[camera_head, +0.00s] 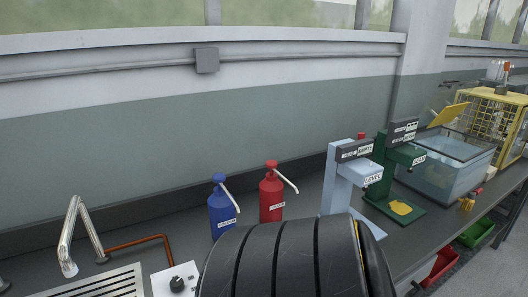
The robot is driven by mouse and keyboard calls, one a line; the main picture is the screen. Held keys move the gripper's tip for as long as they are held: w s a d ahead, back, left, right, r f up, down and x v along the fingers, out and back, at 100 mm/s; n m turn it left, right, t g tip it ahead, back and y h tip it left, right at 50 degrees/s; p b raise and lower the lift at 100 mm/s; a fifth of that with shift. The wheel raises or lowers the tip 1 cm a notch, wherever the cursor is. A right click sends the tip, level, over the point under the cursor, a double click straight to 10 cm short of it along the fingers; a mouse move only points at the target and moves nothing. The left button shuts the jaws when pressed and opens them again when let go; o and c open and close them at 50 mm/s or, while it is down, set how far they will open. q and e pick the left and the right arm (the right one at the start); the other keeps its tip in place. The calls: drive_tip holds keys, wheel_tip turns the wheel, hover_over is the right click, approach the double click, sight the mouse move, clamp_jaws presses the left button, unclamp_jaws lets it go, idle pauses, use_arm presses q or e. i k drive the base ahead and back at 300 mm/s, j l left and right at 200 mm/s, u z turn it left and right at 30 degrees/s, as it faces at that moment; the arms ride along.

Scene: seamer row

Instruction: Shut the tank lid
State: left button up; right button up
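The tank (440,172) is a clear, bluish box on the bench at the right of the head view. Neither of my grippers is in view.
Left of the tank stand a green machine (384,165) and a light blue one (338,182), then red (271,197) and blue (221,212) pump bottles. A yellow cage (508,117) stands behind right. A tap (75,232) is far left. Red and green bins sit below the bench edge.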

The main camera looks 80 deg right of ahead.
sight(450, 113)
drive_tip(key=i+z, duration=0.15)
drive_tip(key=z, duration=2.7)
